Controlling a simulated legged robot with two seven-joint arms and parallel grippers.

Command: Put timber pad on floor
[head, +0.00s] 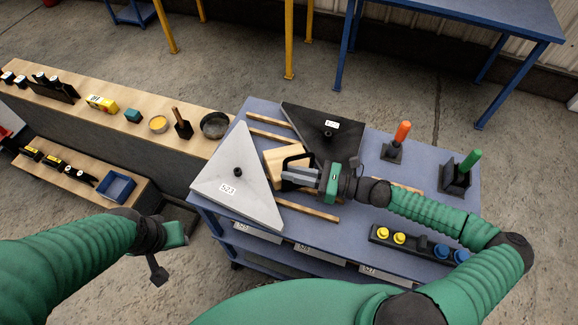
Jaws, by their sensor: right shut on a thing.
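The timber pad (273,166) is a pale wooden block on the blue table, between a light grey triangular plate and a black plate. My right gripper (292,166) reaches in from the right and is shut on the timber pad. Its dark fingers hide part of the pad, and I cannot tell whether the pad touches the table. My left gripper (163,262) hangs over the concrete floor (70,205) at the lower left, away from the pad. Its jaw opening does not show clearly.
The blue table (378,150) also carries the grey plate (232,190), the black plate (312,122), orange-handled (403,131) and green-handled (469,160) tools, and a rack of yellow and blue knobs (398,238). A wooden bench (80,92) with small items stands left.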

